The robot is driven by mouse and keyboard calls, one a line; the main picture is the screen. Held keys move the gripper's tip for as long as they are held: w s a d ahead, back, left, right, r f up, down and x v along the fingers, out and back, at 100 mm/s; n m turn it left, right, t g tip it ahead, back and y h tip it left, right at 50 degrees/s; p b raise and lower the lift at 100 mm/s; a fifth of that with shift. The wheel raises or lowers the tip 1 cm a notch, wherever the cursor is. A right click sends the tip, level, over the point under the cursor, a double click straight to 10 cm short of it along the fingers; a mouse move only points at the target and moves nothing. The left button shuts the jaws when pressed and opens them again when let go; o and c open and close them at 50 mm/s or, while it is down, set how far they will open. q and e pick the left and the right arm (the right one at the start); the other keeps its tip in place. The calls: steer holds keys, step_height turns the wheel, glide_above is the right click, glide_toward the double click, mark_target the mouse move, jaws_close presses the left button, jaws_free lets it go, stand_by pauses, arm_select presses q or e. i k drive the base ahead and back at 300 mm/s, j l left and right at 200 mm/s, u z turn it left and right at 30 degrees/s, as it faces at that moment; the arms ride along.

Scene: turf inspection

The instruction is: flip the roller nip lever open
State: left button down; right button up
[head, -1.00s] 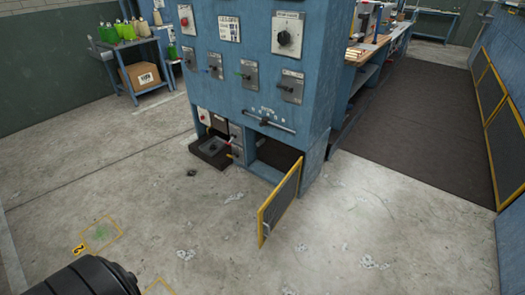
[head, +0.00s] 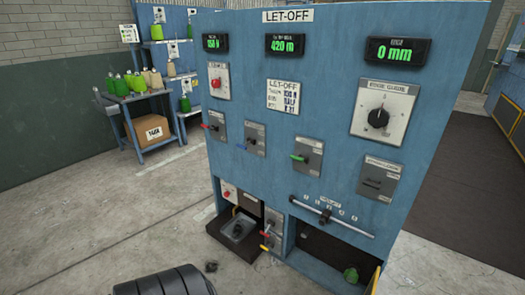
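A blue LET-OFF cabinet (head: 330,85) carries several small levers on grey plates. A red-handled lever (head: 211,127) and a blue-handled lever (head: 248,143) are at the left. A green-handled lever (head: 301,158) is in the middle. Neither of my grippers shows in the head view.
A large dial (head: 379,117) and a slider bar (head: 331,215) are on the cabinet front. A low dark tray (head: 222,236) juts out at its base. An open compartment at lower right holds a green lump (head: 350,274). A shelf cart (head: 127,97) with bottles stands behind left.

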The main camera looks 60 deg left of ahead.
mark_target(265, 248)
steer(key=j, duration=1.7)
steer(key=i, duration=0.05)
